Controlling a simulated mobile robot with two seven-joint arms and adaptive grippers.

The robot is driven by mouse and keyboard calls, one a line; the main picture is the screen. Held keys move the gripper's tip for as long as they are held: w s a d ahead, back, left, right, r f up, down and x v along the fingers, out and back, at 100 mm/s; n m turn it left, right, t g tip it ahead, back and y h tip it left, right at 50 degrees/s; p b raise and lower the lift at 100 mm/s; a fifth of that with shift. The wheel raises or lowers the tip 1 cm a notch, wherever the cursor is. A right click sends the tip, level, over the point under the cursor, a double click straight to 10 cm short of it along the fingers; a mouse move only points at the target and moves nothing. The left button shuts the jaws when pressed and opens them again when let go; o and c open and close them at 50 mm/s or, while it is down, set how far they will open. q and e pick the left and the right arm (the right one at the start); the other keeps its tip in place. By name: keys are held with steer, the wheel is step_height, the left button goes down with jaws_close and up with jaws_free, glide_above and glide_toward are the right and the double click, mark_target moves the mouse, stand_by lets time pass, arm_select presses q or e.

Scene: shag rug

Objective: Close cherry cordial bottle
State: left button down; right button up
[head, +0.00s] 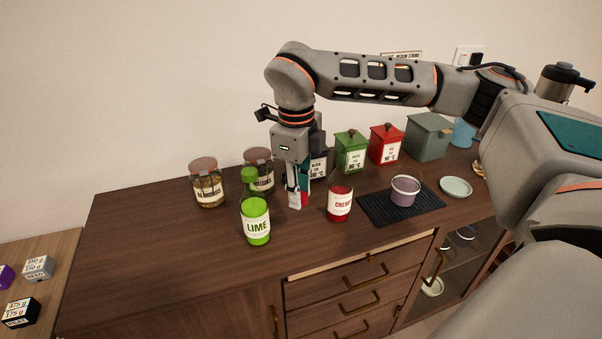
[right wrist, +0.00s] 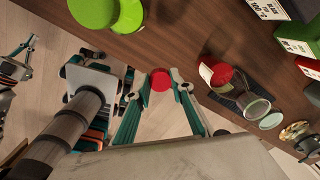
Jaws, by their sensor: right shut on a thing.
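The cherry bottle (head: 340,202), red with a white label, stands upright on the wooden cabinet. It also shows in the right wrist view (right wrist: 215,73), with no lid visible on its top. My right gripper (head: 298,203) points down just left of this bottle, apart from it. In the right wrist view its fingers (right wrist: 160,82) are shut on a round red cap (right wrist: 160,79). The cap is mostly hidden in the head view. What seems to be my left gripper (right wrist: 18,58) shows at the left edge of the right wrist view, too unclear to tell its state.
A green lime bottle (head: 256,221) stands left of my right gripper. Two jars (head: 207,184) stand behind it. A dark mat (head: 375,211) with a purple-filled cup (head: 404,191) lies to the right, beside a pale saucer (head: 456,187). Canisters (head: 386,146) line the back. The cabinet's left part is clear.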

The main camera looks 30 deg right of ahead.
steer(key=s+a+f+n, duration=0.1)
steer(key=s+f+n, duration=0.1)
steer(key=n, duration=0.8)
steer(key=s+a+f+n, duration=0.2)
steer(key=f+n, duration=0.3)
steer(key=n, duration=0.5)
steer(key=s+a+f+n, duration=0.2)
steer(key=f+n, duration=0.2)
steer(key=n, duration=0.5)
steer(key=shift+s+a+f+n, duration=0.2)
steer(key=shift+s+f+n, duration=0.1)
steer(key=shift+n, duration=0.1)
arm_select(q)
steer(key=c, duration=2.1)
jaws_free()
steer(key=shift+d, duration=0.1)
arm_select(e)
steer(key=shift+d+r, duration=0.1)
